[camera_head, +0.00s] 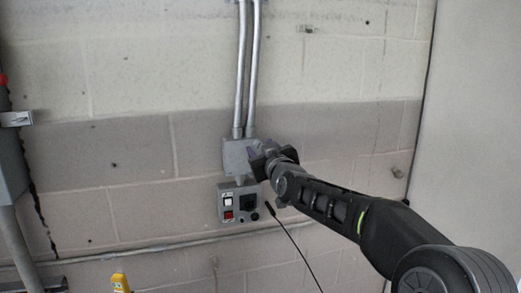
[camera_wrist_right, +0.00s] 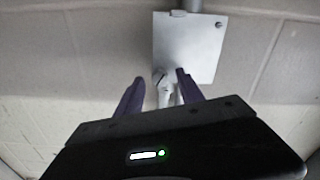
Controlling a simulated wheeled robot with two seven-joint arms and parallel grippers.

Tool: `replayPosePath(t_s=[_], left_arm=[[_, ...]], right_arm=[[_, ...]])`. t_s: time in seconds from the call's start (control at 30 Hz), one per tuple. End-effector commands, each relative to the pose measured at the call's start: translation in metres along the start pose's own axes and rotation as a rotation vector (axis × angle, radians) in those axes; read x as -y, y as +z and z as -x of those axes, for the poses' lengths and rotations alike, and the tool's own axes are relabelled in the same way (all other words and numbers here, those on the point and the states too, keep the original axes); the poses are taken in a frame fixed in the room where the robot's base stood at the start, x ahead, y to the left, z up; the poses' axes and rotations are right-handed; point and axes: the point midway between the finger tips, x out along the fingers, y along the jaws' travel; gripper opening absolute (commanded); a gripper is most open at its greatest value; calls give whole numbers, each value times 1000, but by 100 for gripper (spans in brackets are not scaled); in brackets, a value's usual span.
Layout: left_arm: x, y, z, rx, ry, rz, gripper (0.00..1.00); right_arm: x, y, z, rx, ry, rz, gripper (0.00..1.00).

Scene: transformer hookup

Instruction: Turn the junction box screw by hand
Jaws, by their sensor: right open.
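The grey junction box (camera_head: 237,158) is fixed to the block wall, below two metal conduits. In the right wrist view its pale flat cover (camera_wrist_right: 188,48) is ahead of my fingers. A small dark screw head (camera_wrist_right: 218,24) shows at the cover's upper right corner there. My right gripper (camera_head: 258,158) is at the box's right side in the head view and hides part of it. In the wrist view its two fingers (camera_wrist_right: 158,82) are apart with no screw held between them. Conduit ends show in the gap. Whether the fingers touch the box I cannot tell. My left gripper is not in view.
A control panel (camera_head: 240,203) with a white and a red switch is mounted just below the box. The conduits (camera_head: 247,75) run up the wall. A black cable (camera_head: 292,240) hangs at lower right. A grey cabinet (camera_head: 10,150) stands at far left, a yellow object (camera_head: 120,283) at the bottom.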

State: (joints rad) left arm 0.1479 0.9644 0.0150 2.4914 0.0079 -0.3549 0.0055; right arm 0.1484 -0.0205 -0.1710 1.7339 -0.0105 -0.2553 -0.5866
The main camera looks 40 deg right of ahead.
Motion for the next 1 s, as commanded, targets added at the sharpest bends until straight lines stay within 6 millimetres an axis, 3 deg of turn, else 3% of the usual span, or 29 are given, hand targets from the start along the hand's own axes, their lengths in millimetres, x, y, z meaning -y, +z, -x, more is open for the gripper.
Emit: replayPosePath(t_s=[0.4,0.8,1.0], left_arm=[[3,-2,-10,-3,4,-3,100],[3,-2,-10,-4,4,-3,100],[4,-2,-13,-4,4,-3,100]], right_arm=[[0,1,62,-1,1,-1,45],[0,1,68,1,1,1,45],[-18,12,68,19,38,5,45]])
